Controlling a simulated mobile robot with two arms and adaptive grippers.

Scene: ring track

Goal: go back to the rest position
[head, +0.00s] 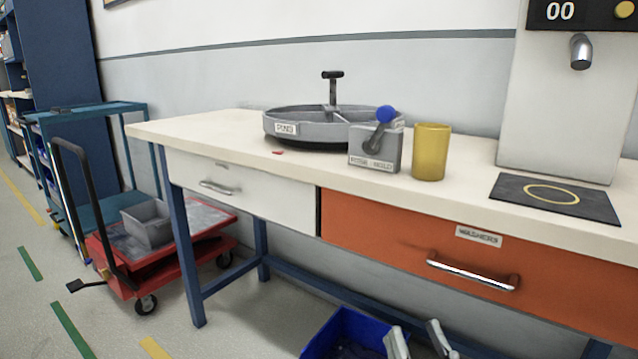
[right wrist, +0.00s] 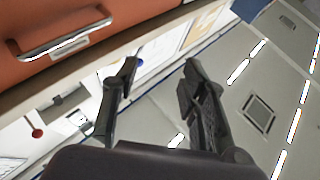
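My right gripper (head: 417,332) shows at the bottom edge of the head view, below the orange drawer and in front of the blue bin. Its two pale fingertips stand apart. In the right wrist view my right gripper (right wrist: 160,72) is open, with nothing between its dark fingers. The orange drawer (right wrist: 30,20) and its metal handle (right wrist: 65,38) are at the upper left there, apart from the fingers. My left gripper is not in view.
The workbench (head: 225,125) bears a grey divided tray (head: 285,140), a lever box (head: 372,150), a yellow cup (head: 430,152) and a white dispenser (head: 560,100). The blue bin (head: 345,335) stands under it. A red cart (head: 150,275) stands left. The floor at front left is clear.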

